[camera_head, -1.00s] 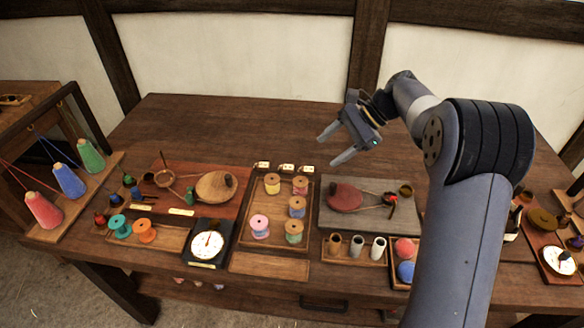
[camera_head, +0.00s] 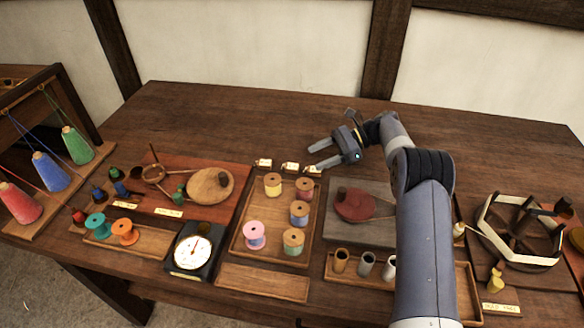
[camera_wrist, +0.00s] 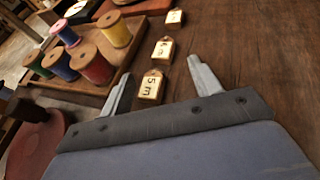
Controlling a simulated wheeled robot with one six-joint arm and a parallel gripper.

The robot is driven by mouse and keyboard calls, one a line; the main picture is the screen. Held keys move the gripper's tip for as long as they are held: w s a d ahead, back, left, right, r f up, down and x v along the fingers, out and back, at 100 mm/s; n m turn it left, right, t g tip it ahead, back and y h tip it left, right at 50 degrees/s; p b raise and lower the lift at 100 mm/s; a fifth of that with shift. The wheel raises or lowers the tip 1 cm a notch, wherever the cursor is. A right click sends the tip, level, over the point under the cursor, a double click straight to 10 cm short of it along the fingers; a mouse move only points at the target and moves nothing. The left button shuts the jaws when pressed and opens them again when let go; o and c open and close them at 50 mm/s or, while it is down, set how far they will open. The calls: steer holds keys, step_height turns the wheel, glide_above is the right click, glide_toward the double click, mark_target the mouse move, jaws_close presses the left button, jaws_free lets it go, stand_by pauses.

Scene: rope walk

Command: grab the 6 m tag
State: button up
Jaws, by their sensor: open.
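Three small cream tags stand in a row at the back edge of the spool tray: a left tag (camera_head: 264,163), a middle tag (camera_head: 290,167) and a right tag (camera_head: 312,171). The wrist view shows the nearest tag (camera_wrist: 151,86), with a number and an "m"; I cannot read the digit surely as 5 or 6. The lettering on the other two is too small to read. My gripper (camera_head: 313,158) is open and empty, its fingers pointing left just behind the right tag. In the wrist view, the nearest tag shows between the fingertips (camera_wrist: 160,68), apart from both.
The spool tray (camera_head: 236,243) holds several thread spools in front of the tags. A grey board with a red disc (camera_head: 354,204) lies right of it. A dial scale (camera_head: 192,252) stands front left. The table behind the tags is clear.

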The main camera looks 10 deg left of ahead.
mark_target(292, 166)
steer(key=shift+p+x, duration=0.35)
steer(key=shift+x, duration=3.2)
steer(key=shift+w+a, duration=0.1)
steer(key=shift+w, duration=0.1)
steer(key=shift+c, duration=0.4)
steer(key=c, duration=1.1)
steer(key=shift+r, duration=0.1)
